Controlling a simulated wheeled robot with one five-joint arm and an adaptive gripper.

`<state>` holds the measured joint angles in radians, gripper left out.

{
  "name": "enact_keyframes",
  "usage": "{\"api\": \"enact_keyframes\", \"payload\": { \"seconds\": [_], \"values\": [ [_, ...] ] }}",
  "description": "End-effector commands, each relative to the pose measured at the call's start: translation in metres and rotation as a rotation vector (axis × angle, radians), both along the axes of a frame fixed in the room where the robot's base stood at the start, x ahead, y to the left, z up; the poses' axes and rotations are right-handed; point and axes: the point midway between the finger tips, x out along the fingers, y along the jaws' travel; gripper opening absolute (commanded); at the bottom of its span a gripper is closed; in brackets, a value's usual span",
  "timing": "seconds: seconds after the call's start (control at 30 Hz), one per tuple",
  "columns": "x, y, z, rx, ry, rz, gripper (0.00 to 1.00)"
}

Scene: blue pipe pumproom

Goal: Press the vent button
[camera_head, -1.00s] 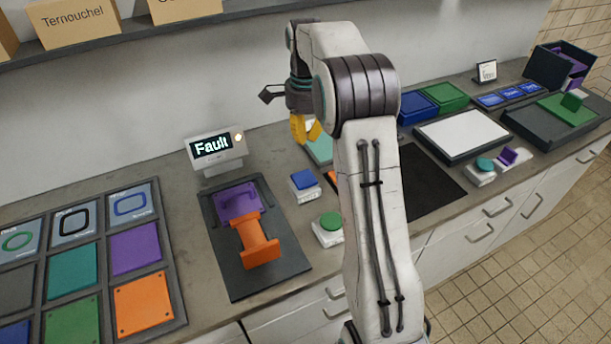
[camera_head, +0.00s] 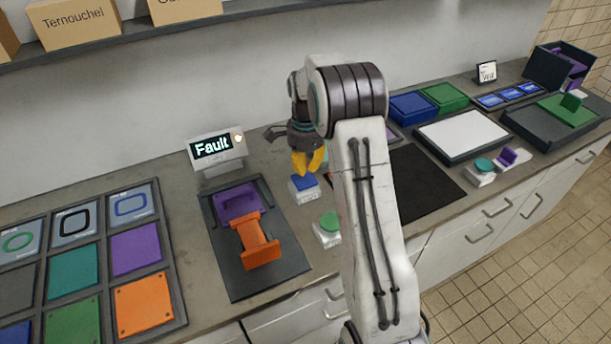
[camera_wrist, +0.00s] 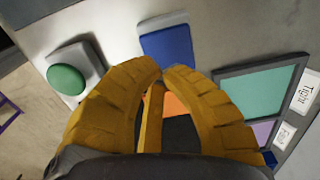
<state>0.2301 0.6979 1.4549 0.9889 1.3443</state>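A blue square button (camera_head: 303,182) on a pale base sits on the counter right of the grey panel; it also shows in the wrist view (camera_wrist: 168,46). A round green button (camera_head: 330,220) on a pale base stands nearer the counter's front edge, and at upper left in the wrist view (camera_wrist: 67,80). I cannot read a vent label on either. My gripper (camera_head: 307,169) points down just above and behind the blue button. Its yellow fingertips (camera_wrist: 165,70) are drawn together with nothing between them. I cannot tell whether they touch the button.
A display reading "Fault" (camera_head: 216,148) stands at the back. An orange handle (camera_head: 255,243) lies on a dark panel to the left. A teal button (camera_head: 484,165) and a small sign (camera_head: 487,72) are at right. My arm hides part of the counter.

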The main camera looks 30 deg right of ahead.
Motion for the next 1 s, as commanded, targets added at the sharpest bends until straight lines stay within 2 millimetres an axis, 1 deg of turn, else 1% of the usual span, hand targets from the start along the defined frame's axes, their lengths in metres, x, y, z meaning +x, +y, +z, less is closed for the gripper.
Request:
{"api": "enact_keyframes", "payload": {
  "seconds": [0.1,0.3,0.5,0.87,1.0],
  "values": [
    [-0.001,0.000,-0.015,0.001,0.004,0.000,0.00],
    [-0.001,0.000,-0.031,0.001,0.003,0.000,0.00],
    [0.000,0.000,-0.038,0.000,0.000,0.000,0.00],
    [0.000,0.000,-0.039,0.000,0.000,0.000,0.00],
    [0.000,0.000,-0.047,0.000,0.000,0.000,0.00]
  ]
}}
